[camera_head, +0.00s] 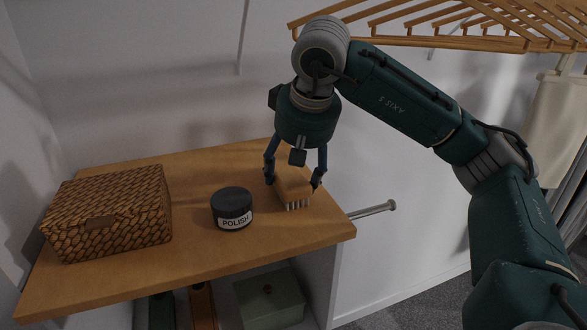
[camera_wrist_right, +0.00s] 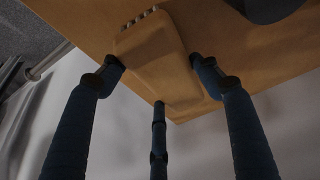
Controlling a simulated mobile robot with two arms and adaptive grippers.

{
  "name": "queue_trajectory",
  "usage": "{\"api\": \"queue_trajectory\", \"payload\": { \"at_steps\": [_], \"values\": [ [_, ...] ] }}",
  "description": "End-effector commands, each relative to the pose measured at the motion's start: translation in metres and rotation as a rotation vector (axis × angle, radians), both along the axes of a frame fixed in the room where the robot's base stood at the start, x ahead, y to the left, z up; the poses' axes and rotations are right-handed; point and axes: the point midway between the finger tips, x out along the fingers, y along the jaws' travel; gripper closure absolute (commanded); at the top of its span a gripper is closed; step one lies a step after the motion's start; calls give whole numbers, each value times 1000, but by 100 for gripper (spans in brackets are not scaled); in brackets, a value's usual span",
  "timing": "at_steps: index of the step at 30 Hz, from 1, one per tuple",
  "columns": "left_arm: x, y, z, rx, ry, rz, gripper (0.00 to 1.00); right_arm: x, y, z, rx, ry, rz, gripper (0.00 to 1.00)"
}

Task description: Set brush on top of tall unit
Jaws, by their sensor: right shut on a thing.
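The brush (camera_head: 292,188) is a light wooden block with pale bristles at its front edge. It is on or just above the wooden top of the tall unit (camera_head: 255,246), near the right edge. My right gripper (camera_head: 294,180) comes down from above and is shut on the brush, fingers on both sides. In the right wrist view the brush (camera_wrist_right: 157,62) sits between the blue fingers (camera_wrist_right: 160,80), against the wooden top. Whether it bears fully on the top cannot be told. My left gripper is not in view.
A black polish tin (camera_head: 232,207) stands just left of the brush. A woven basket (camera_head: 108,213) fills the left of the top. A metal rail (camera_head: 373,210) sticks out at the right. A wooden slatted rack (camera_head: 450,25) hangs above. Boxes (camera_head: 268,299) sit on a shelf below.

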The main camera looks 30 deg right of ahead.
Motion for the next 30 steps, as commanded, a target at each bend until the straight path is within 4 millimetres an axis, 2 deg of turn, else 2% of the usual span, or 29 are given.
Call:
{"api": "queue_trajectory", "payload": {
  "at_steps": [4, 5, 7, 8, 20, 25, 30],
  "values": [
    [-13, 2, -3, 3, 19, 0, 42, 0, 0, -2, 0, 0, 0, 66],
    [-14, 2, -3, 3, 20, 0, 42, 0, 0, -2, 0, 0, 0, 35],
    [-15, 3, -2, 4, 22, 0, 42, 0, 0, -1, 0, 0, 0, 21],
    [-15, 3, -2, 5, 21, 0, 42, 0, 0, -1, 0, 0, 0, 18],
    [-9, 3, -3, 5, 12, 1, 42, -2, 1, 6, 1, -1, 0, 18],
    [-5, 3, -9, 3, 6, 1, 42, -12, 4, 33, 1, -5, 2, 18],
    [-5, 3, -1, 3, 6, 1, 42, -27, 6, 72, -1, -6, 0, 18]
  ]
}}
